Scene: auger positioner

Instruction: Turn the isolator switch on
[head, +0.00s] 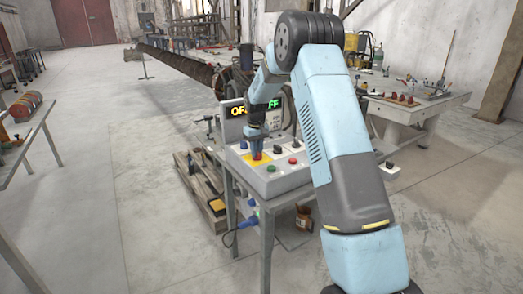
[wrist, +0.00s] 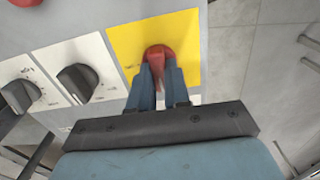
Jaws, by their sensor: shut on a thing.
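The isolator switch is a red knob (wrist: 158,54) on a yellow plate (wrist: 188,28) in the wrist view. In the head view the yellow plate (head: 259,160) lies on the sloped top of a grey control box (head: 283,181). My gripper (wrist: 160,72) is shut on the red knob, one dark blue finger on each side of it. In the head view my gripper (head: 256,153) comes down onto the yellow plate from above.
Two black knobs on white plates, the nearer one (wrist: 76,83), sit left of the yellow plate in the wrist view. A red button (head: 293,161) is on the box. A pallet (head: 201,190) lies left of the stand. The floor at left is open.

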